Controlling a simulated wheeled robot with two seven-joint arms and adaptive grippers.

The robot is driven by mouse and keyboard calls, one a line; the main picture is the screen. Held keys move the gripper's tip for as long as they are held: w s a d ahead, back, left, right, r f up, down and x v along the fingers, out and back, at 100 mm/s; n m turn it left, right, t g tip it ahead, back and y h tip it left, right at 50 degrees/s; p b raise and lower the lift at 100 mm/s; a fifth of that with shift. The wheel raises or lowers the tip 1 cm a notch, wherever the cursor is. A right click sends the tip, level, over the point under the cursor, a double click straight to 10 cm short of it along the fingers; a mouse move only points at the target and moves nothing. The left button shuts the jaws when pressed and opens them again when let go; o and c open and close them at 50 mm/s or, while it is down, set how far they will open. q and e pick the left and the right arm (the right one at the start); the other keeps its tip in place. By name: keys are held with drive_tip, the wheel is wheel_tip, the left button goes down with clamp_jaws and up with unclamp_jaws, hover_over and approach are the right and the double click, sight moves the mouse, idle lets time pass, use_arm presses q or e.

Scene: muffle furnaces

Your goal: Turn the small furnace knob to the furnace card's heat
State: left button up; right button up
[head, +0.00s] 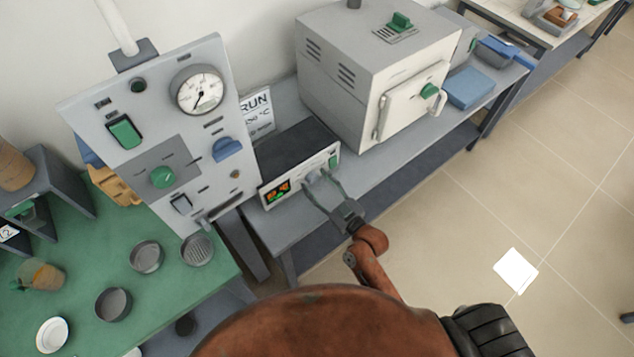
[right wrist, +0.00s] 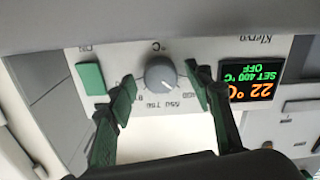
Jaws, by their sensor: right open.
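The grey round knob (right wrist: 160,73) is on the white front of a control box (head: 299,180), with a dial scale around it; the wrist view shows it upside down. The box's display (right wrist: 252,80) reads 22 °C, SET 400 °C and OFF. My right gripper (right wrist: 158,92) is open, with one green-padded finger on each side of the knob; I cannot tell whether they touch it. It also shows at the box front in the head view (head: 317,181). The furnace card (head: 257,112) reads RUN and °C, its number partly hidden by the grey panel. My left gripper is out of view.
A grey panel (head: 165,105) with a gauge, switches and knobs stands left of the box. A large furnace (head: 350,62) with a closed door stands behind right. A green table (head: 75,265) at left holds dishes. Open floor (head: 450,240) lies at right.

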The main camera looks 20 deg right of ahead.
drive_tip(key=c, duration=1.2)
drive_tip(key=shift+o, duration=0.2)
drive_tip(key=shift+r, duration=0.1)
drive_tip(key=shift+r+m+p, duration=0.1)
drive_tip(key=shift+m+p, duration=0.9)
drive_tip(key=shift+p, duration=0.15)
drive_tip(key=shift+m+p, duration=0.85)
drive_tip(key=shift+m, duration=0.05)
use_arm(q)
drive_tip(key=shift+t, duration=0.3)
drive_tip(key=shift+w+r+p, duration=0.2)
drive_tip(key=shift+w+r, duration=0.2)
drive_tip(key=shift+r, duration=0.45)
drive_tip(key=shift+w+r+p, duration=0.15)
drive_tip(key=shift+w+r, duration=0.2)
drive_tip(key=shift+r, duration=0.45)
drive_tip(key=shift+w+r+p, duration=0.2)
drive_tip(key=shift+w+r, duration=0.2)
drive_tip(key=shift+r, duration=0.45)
use_arm(e)
drive_tip(key=shift+m, duration=0.9)
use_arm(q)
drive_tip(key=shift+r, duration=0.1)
use_arm(e)
drive_tip(key=shift+f, duration=0.2)
